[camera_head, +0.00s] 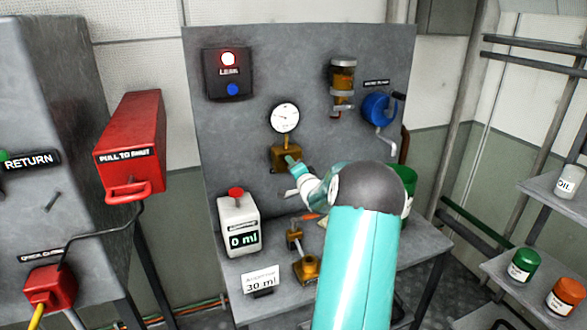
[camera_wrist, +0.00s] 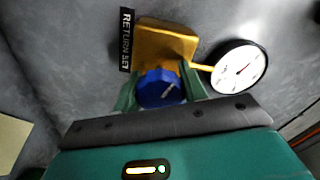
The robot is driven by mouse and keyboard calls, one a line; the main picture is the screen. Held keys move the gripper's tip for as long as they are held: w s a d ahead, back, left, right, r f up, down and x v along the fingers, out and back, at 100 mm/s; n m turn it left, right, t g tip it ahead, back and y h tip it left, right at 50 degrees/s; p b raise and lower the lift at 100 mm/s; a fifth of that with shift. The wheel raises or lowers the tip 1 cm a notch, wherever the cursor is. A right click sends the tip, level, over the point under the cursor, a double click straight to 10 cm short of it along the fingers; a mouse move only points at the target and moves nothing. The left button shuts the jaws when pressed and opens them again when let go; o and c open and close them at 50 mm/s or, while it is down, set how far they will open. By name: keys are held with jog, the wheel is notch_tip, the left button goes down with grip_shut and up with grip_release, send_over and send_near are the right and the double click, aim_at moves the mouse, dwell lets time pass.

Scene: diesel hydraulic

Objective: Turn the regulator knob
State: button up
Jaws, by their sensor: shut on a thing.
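The blue regulator knob (camera_wrist: 160,88) has a pale pointer line and sits on the front of a brass regulator body (camera_wrist: 168,42). The brass body also shows in the head view (camera_head: 284,157), on the grey panel below the gauge. My gripper (camera_wrist: 161,80) is shut on the knob, with one green finger on each side. In the head view my gripper (camera_head: 292,163) reaches the brass body and hides the knob. A white pressure gauge (camera_wrist: 240,67) stands beside the regulator, and it also shows in the head view (camera_head: 285,117). A "RETURN SET" label (camera_wrist: 126,38) is next to the body.
The grey panel (camera_head: 237,135) carries a leak lamp box (camera_head: 228,74), an amber filter bowl (camera_head: 342,82) and a blue crank wheel (camera_head: 379,107). Below stand a white "0 ml" dispenser (camera_head: 238,224) and a "30 ml" card (camera_head: 260,280). A red pull-handle box (camera_head: 131,142) juts out left.

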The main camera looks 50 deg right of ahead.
dwell(0.3)
jog(key=o, duration=1)
jog(key=v, duration=1.4)
